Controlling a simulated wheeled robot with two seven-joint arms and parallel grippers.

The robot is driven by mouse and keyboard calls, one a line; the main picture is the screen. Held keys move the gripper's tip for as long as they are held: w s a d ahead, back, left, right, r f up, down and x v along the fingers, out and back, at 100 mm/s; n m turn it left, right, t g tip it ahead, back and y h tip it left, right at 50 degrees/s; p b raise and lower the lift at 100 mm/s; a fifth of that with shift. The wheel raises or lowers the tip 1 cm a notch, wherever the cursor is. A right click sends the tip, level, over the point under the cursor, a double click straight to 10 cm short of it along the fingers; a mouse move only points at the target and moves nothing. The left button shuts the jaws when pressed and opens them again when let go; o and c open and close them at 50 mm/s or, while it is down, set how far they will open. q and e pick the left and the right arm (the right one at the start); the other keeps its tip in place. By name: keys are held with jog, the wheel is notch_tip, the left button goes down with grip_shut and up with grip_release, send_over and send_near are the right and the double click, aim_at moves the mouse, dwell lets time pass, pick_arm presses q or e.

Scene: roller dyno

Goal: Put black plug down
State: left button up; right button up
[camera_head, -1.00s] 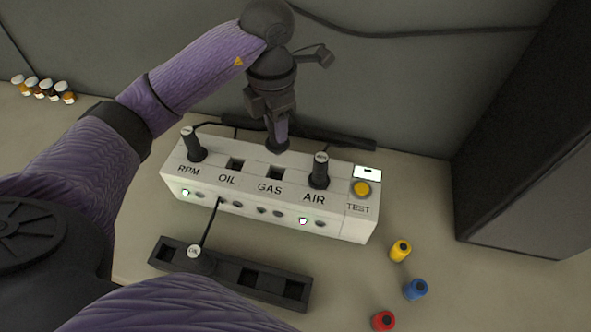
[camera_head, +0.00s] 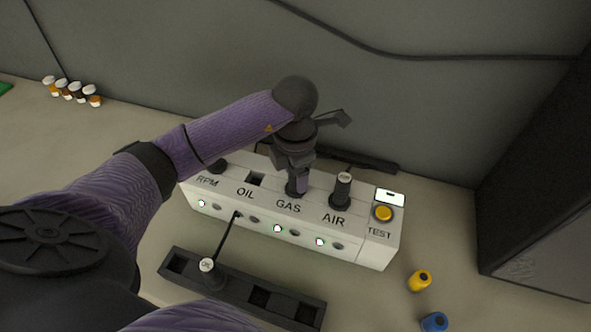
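The white box (camera_head: 352,243) has slots marked RPM, OIL, GAS and AIR. My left gripper (camera_head: 298,183) points down at the GAS slot and appears shut on a black plug (camera_head: 292,190), whose lower end is at the slot. The fingers hide most of this plug and its cap. Another black plug (camera_head: 343,190) stands upright in AIR. The OIL slot (camera_head: 256,180) is empty. A plug with an OIL cap (camera_head: 208,268) stands in the black rack (camera_head: 238,286). My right gripper is out of view.
A yellow button (camera_head: 382,214) marked TEST is at the box's right end. Yellow (camera_head: 419,281) and blue (camera_head: 434,322) spools lie at lower right. Small bottles (camera_head: 74,91) stand at the back left. A dark cabinet (camera_head: 540,190) bounds the right side.

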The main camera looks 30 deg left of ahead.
pick_arm(q)
jog(key=shift+o, duration=0.5)
jog(key=shift+r, duration=0.2)
notch_tip(320, 180, up, 8)
jog(key=shift+f+p, duration=0.1)
jog(key=shift+p, duration=0.6)
